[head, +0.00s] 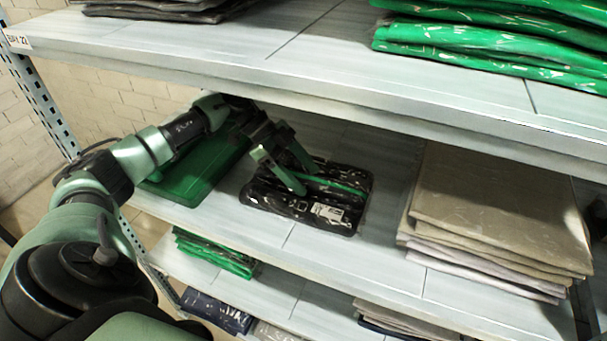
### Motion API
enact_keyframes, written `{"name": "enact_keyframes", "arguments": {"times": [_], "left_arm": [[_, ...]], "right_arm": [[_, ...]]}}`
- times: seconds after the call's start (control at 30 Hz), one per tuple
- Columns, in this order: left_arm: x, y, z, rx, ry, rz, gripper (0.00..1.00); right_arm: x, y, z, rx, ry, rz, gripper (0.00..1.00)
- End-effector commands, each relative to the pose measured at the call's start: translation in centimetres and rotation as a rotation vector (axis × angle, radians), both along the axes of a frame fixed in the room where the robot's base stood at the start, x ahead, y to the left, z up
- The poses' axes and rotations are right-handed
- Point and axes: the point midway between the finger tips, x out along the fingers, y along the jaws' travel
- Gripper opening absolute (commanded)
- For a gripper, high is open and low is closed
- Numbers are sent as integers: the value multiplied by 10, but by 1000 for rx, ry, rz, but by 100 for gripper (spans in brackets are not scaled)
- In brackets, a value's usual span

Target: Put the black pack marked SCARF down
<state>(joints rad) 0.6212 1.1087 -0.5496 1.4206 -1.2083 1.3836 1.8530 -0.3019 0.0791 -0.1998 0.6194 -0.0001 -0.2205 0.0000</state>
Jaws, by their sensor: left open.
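A black glossy pack (341,198) with a white label and a green stripe lies flat on the middle shelf (262,232). The lettering on its label is too small to read. My left gripper (304,181) reaches in from the left, just over the pack. Its fingers are apart and point down at the pack's upper face. I cannot tell whether the fingertips touch it. My right gripper does not show.
A green pack (200,165) lies left of the black pack, partly behind my left arm. A stack of beige packs (500,210) stands on the right. The upper shelf (290,52) overhangs closely and holds green packs (490,45). More packs (215,252) lie on the shelf below.

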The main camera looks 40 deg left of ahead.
Motion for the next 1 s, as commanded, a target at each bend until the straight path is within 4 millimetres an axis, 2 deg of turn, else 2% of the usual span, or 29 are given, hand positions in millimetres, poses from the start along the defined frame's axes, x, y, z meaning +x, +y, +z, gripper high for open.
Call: {"name": "enact_keyframes", "arguments": {"times": [0.17,0.4,0.6,1.0], "left_arm": [[-3,18,16,3,-4,4,63],[-11,54,53,2,-5,4,63],[-17,74,76,0,-3,3,63],[-19,81,84,-1,-1,1,63]], "right_arm": [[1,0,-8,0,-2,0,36],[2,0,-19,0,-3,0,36],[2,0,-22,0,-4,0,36],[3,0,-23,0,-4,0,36]]}}
